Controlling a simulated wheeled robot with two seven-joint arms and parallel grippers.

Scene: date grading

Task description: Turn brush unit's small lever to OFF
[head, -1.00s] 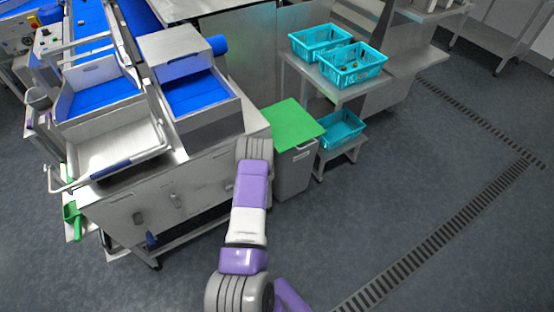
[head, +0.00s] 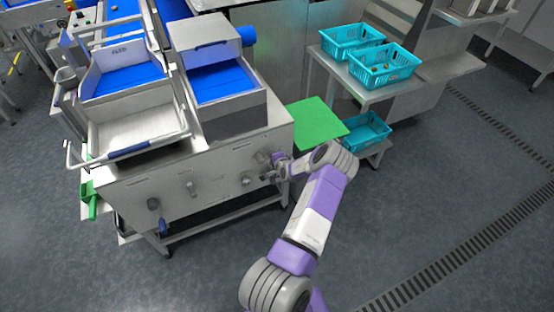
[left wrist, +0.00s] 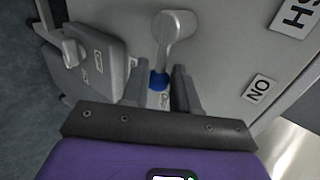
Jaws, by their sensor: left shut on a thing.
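In the left wrist view the small lever (left wrist: 164,50) is pale grey with a blue tip (left wrist: 158,80), mounted on a grey panel (left wrist: 225,60). My left gripper (left wrist: 158,88) is shut on the lever at its blue tip, one finger on each side. An ON label (left wrist: 258,88) sits to the right, and the lever points away from it. A small pale label between the fingers is partly hidden and unreadable. In the head view my left gripper (head: 268,175) is at the right end of the unit's front panel (head: 215,190). My right gripper is out of view.
Other controls (head: 190,188) are along the panel. The floor at right is clear.

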